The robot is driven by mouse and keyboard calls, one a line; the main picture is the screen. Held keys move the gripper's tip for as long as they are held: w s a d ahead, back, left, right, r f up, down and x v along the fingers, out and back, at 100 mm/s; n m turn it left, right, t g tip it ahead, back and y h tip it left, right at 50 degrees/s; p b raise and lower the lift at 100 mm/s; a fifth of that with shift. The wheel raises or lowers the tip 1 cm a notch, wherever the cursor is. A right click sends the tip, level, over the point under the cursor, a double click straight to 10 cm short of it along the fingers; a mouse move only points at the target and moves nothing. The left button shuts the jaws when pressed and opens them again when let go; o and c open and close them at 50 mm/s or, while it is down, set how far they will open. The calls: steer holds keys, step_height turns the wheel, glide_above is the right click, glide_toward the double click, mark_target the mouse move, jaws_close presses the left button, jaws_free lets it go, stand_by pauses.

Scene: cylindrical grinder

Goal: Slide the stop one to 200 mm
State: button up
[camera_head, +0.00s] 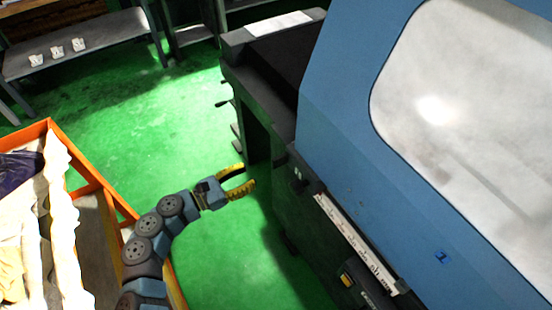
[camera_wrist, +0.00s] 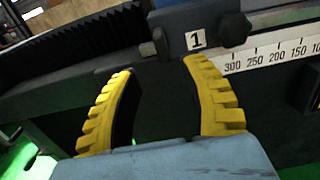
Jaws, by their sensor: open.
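Stop one (camera_wrist: 178,36) is a dark block with a white "1" label and a dark round knob (camera_wrist: 235,28) on its right, in the wrist view. It sits at the left end of the white scale (camera_wrist: 275,52), beside the 300 mark. The scale's numbers fall toward the right, through 200. The scale also shows on the machine's front in the head view (camera_head: 352,240). My gripper (camera_wrist: 158,66) is open and empty, its yellow fingers just below the stop in the picture. In the head view my gripper (camera_head: 249,176) is left of the machine front.
The blue machine cover (camera_head: 345,110) with its window rises above the scale. A dark block (camera_wrist: 313,88) stands below the scale at the right of the wrist view. An orange-framed crate (camera_head: 95,180) is at the left. Green floor (camera_head: 150,120) lies open between.

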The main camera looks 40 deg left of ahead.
mark_target(272, 163)
steer(key=p+x, duration=0.2)
steer(key=x, duration=0.6)
steer(key=shift+w+r, duration=0.15)
steer(key=shift+w, duration=0.1)
steer(key=shift+p+x, duration=0.35)
steer(key=shift+x, duration=0.55)
steer(key=shift+d, duration=0.1)
steer(key=shift+s, duration=0.15)
jaws_close()
